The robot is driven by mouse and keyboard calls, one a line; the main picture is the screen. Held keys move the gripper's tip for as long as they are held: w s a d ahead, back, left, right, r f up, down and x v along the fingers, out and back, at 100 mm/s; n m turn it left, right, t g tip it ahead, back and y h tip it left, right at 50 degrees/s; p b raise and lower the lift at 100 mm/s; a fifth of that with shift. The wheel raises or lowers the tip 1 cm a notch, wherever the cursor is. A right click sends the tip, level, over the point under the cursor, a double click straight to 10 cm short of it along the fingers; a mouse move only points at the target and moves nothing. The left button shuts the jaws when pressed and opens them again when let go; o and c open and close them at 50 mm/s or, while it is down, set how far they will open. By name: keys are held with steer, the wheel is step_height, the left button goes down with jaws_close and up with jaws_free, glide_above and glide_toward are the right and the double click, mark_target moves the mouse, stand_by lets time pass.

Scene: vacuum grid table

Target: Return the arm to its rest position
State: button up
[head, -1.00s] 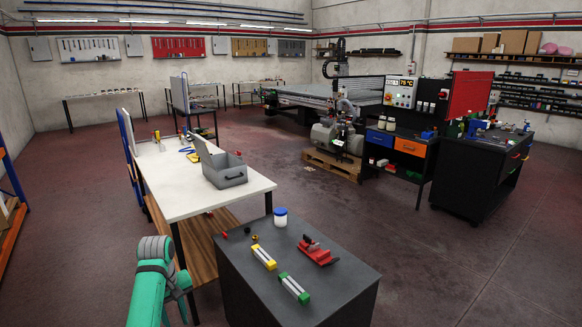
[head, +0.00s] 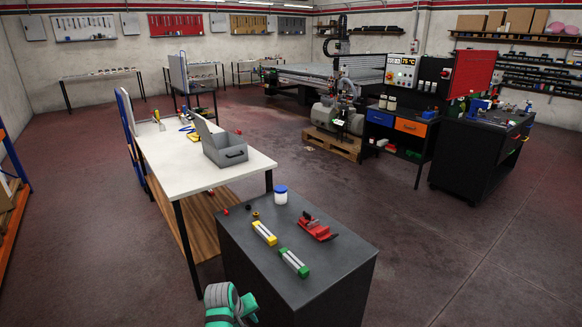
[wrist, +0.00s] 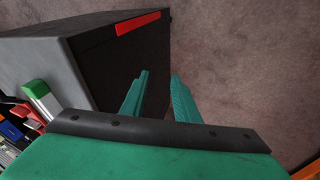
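My gripper (wrist: 160,75) shows in the wrist view as two teal fingers set apart, with only dark cabinet side and floor seen between and beyond them. It is empty and points down past the side of the dark cabinet (wrist: 112,62). In the head view, a teal and grey part of my arm (head: 229,306) shows at the bottom edge, by the cabinet's near left corner. The gripper's fingers cannot be made out there.
The grey-topped cabinet (head: 268,282) carries a yellow-ended piece (head: 264,233), a green-ended piece (head: 294,263), a red vise (head: 317,230) and a white jar (head: 281,195). A white table (head: 180,178) with a grey bin (head: 225,150) stands behind. Floor (head: 460,250) at right is clear.

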steer(key=s+d+f+t+h, duration=0.1)
steer(key=s+d+f+t, duration=0.1)
steer(key=s+d+f, duration=0.45)
steer(key=s+d+f+t, duration=0.1)
steer(key=d+f, duration=0.2)
steer(key=d, duration=0.6)
steer(key=s+d+f+t, duration=0.1)
steer(key=s+d+t, duration=0.3)
steer(key=s, duration=1)
steer(key=s+r+m+t+y, duration=0.1)
steer(key=s+r, duration=0.2)
steer(key=s, duration=0.3)
steer(key=s+a+r+y, duration=0.1)
steer(key=s+r, duration=0.1)
steer(key=s, duration=0.4)
steer(key=s+r+m+t+y, duration=0.1)
steer(key=s+r, duration=0.2)
steer(key=s, duration=0.3)
steer(key=s+a+r+m+t, duration=0.2)
steer(key=s+a+r+m, duration=0.1)
steer(key=s+r, duration=0.8)
step_height(320, 180, up, 4)
steer(key=shift+a+r+t, duration=0.15)
steer(key=shift+a+t, duration=0.15)
steer(key=shift+a, duration=0.15)
steer(key=shift+w+d+m, duration=0.1)
steer(key=shift+w+m, duration=0.05)
steer(key=shift+m, duration=0.15)
